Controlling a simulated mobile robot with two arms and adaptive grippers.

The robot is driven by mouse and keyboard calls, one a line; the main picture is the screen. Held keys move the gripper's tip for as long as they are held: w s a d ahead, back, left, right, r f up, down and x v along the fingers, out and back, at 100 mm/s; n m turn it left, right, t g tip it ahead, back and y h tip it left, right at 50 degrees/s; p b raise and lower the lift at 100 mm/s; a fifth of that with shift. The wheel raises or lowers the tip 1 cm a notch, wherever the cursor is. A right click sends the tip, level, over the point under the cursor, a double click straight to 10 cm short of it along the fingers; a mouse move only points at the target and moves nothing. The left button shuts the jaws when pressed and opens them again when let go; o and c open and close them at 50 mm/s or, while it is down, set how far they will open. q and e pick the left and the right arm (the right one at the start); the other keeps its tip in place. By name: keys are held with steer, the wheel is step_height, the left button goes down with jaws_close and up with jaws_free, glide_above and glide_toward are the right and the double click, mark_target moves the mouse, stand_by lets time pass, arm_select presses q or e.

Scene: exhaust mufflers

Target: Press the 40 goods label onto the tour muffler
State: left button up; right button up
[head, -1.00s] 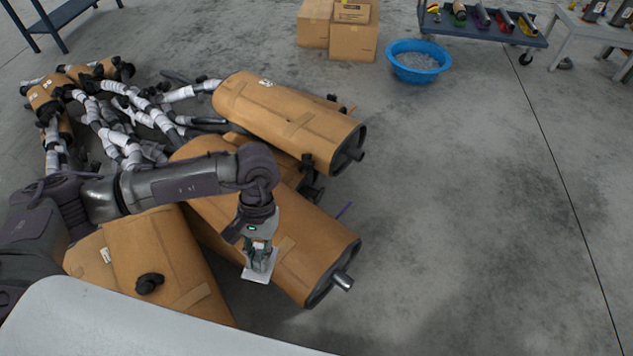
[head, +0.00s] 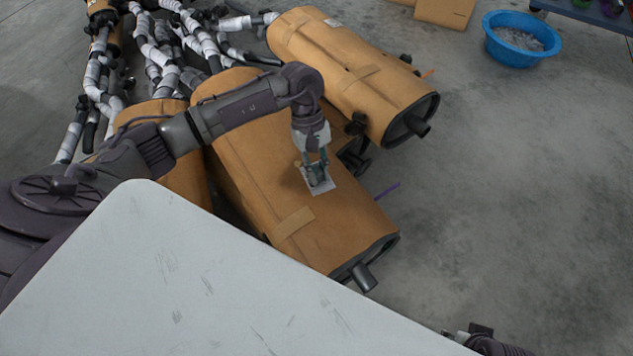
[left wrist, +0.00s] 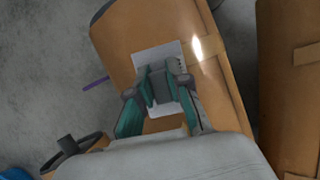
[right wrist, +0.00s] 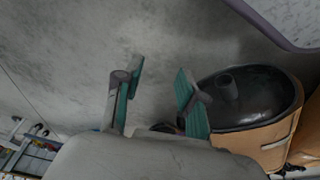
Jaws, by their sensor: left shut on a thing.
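A large muffler wrapped in brown cardboard (head: 345,228) lies on the floor at the middle of the head view, a dark end cap and pipe stub at its near end. It also fills much of the left wrist view (left wrist: 115,32). My left gripper (head: 316,174) is shut on a white label (head: 322,187) over this muffler's upper side. In the left wrist view the label (left wrist: 150,54) lies flat over the cardboard; I cannot tell if it touches. Its print is unreadable. My right gripper (right wrist: 157,88) is open and empty, near a muffler's dark end cap (right wrist: 245,97).
Another wrapped muffler (head: 345,65) lies behind, with dark clamps between the two. White-wrapped pipes (head: 195,45) are heaped at the upper left. A pale surface (head: 200,270) covers the near foreground. A blue basin (head: 518,42) stands at the upper right; the floor (head: 520,190) right is clear.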

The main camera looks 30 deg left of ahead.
arm_select(q)
steer(key=f, duration=0.1)
steer(key=w+f+n+b, duration=0.1)
steer(key=a+f+n+b, duration=0.1)
steer(key=shift+w+f+t, duration=0.2)
steer(key=shift+f+t, duration=0.1)
steer(key=shift+f, duration=0.05)
arm_select(e)
steer(key=v, duration=0.5)
arm_select(q)
steer(key=shift+f+b, duration=0.5)
steer(key=shift+f, duration=0.3)
steer(key=shift+f+b, duration=0.4)
steer(key=shift+f, duration=0.3)
steer(key=shift+f+b, duration=0.35)
steer(key=shift+f, duration=0.25)
steer(key=shift+f+b, duration=0.35)
steer(key=shift+f, duration=0.15)
steer(key=shift+f+b, duration=0.75)
steer(key=shift+f, duration=0.2)
arm_select(e)
steer(key=w+a+r+t+y, duration=0.1)
steer(key=w+a+r+t, duration=0.2)
steer(key=w+r+t, duration=0.3)
steer(key=w+a+r+t+y, duration=0.2)
steer(key=w+r+t, duration=0.4)
steer(key=w, duration=0.3)
steer(key=shift+w+a+r+n+t+y, duration=0.25)
steer(key=shift+w+a+n+t+y, duration=0.05)
steer(key=shift+a+t, duration=0.2)
